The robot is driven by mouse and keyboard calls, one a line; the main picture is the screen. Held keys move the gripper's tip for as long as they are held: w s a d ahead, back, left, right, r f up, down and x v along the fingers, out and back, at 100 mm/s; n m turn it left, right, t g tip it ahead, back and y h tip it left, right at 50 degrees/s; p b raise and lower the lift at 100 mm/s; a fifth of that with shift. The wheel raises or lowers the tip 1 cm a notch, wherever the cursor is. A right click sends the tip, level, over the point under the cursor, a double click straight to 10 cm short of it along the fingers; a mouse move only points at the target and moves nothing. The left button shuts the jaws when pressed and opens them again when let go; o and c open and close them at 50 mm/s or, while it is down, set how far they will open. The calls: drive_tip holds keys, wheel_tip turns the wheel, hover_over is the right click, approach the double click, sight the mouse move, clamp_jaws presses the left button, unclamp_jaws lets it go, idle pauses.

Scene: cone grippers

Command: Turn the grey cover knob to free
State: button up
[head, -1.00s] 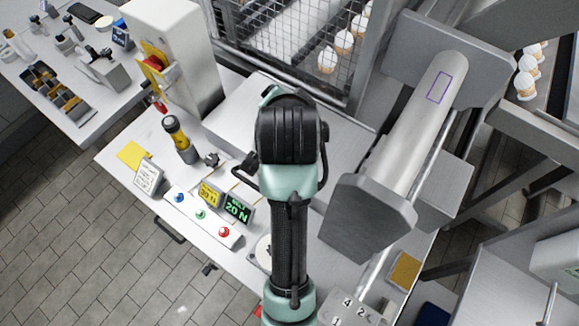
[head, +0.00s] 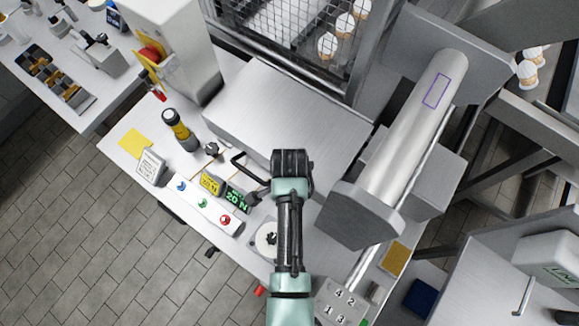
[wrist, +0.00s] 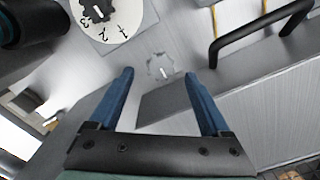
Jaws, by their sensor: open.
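The grey cover knob (wrist: 161,67) is a small lobed knob with a white mark, lying flat against the grey surface in the wrist view. In the head view my arm hides the knob and the fingers, above the cover's (head: 285,110) near edge.
A white numbered dial (wrist: 118,22) with a dark knob is close by on the left; it also shows in the head view (head: 264,246). A large grey cylinder (head: 415,130) rises right.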

drive_tip(key=shift+f, duration=1.65)
clamp_jaws()
